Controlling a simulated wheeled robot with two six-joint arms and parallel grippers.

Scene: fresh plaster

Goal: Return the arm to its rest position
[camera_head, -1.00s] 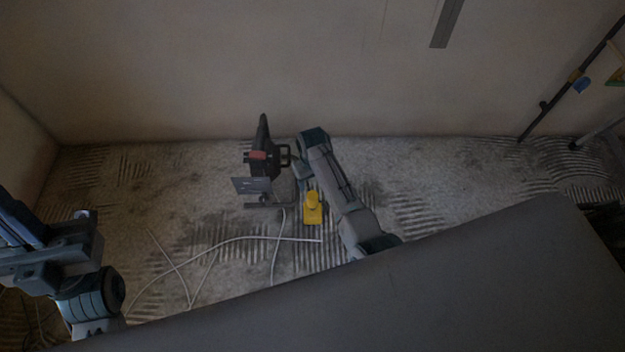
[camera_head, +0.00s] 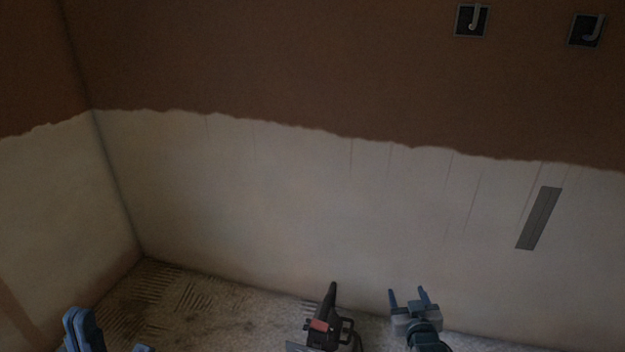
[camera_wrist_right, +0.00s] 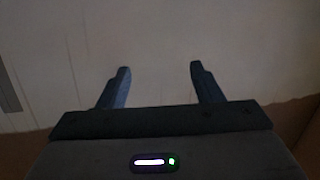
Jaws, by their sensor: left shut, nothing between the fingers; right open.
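My right gripper (camera_head: 410,297) is at the lower middle-right of the head view, its two blue fingers apart and pointing up in the picture. In the right wrist view its fingers (camera_wrist_right: 158,70) are apart with nothing between them, and pale wall lies behind. My left gripper (camera_head: 80,322) shows only in part at the bottom left corner of the head view. Its blue fingers are together and it holds nothing. Most of both arms is cut off by the lower edge.
A dark power tool (camera_head: 324,325) with a red part stands on the rough floor, left of my right gripper. A grey strip (camera_head: 540,218) is on the pale wall (camera_head: 290,190). Two dark squares with hook shapes (camera_head: 472,20) are on the brown upper wall.

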